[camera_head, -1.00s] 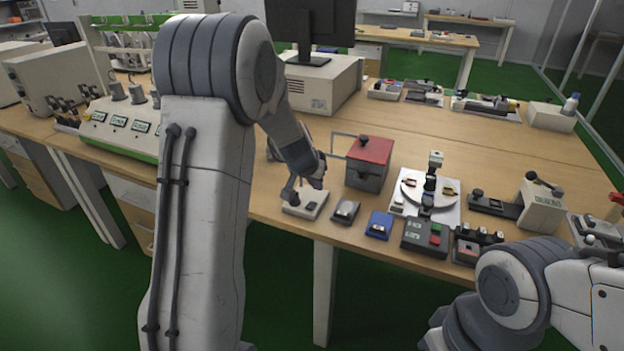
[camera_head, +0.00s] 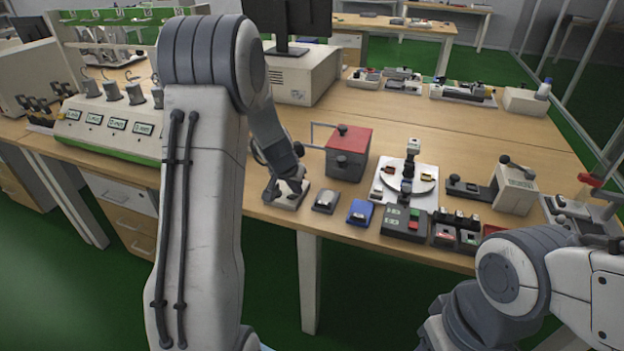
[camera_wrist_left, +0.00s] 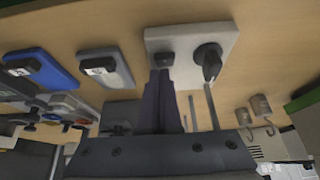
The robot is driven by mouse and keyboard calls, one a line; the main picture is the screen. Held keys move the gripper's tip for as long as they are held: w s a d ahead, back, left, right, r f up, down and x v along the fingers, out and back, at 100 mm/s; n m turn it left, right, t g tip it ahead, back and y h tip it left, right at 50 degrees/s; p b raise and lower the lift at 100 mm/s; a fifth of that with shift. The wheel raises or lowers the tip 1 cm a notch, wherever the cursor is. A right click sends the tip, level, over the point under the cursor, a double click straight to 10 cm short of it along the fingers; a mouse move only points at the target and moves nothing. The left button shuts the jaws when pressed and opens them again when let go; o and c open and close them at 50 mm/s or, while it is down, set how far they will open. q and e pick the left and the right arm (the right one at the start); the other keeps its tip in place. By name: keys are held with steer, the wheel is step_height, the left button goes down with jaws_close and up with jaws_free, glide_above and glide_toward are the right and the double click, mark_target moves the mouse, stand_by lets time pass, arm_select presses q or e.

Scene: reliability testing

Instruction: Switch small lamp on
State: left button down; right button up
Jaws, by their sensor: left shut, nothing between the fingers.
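The small lamp has a pale flat base (camera_head: 283,202) at the table's front edge, left of a grey switch box. In the left wrist view its base (camera_wrist_left: 190,42) carries a small black switch (camera_wrist_left: 163,58) and a dark lamp head (camera_wrist_left: 209,58) on a thin stem. My left gripper (camera_head: 296,190) is shut and empty, pointing down over the base. In the left wrist view its fingertips (camera_wrist_left: 160,74) are right at the switch; I cannot tell whether they touch. The gripper and arm partly hide the lamp in the head view. My right arm shows, but not its gripper.
A grey switch box (camera_head: 325,201), a blue one (camera_head: 360,212) and a button box (camera_head: 404,223) line the front edge. A red-topped box (camera_head: 347,154) stands close behind. A round turntable (camera_head: 424,180) is further right.

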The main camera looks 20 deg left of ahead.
arm_select(q)
steer(key=shift+b, duration=0.45)
steer(key=shift+s+a, duration=0.1)
steer(key=shift+a, duration=0.15)
steer(key=shift+d, duration=0.2)
steer(key=shift+s+b, duration=0.5)
steer(key=shift+b, duration=0.05)
steer(key=shift+s+d+r, duration=0.1)
steer(key=shift+s, duration=0.15)
arm_select(e)
steer(key=shift+d+f, duration=0.1)
steer(key=shift+f, duration=0.25)
arm_select(q)
steer(key=p+v, duration=0.2)
steer(key=v, duration=0.8)
steer(key=shift+r, duration=0.45)
arm_select(e)
step_height(320, 180, up, 2)
steer(key=shift+r, duration=0.25)
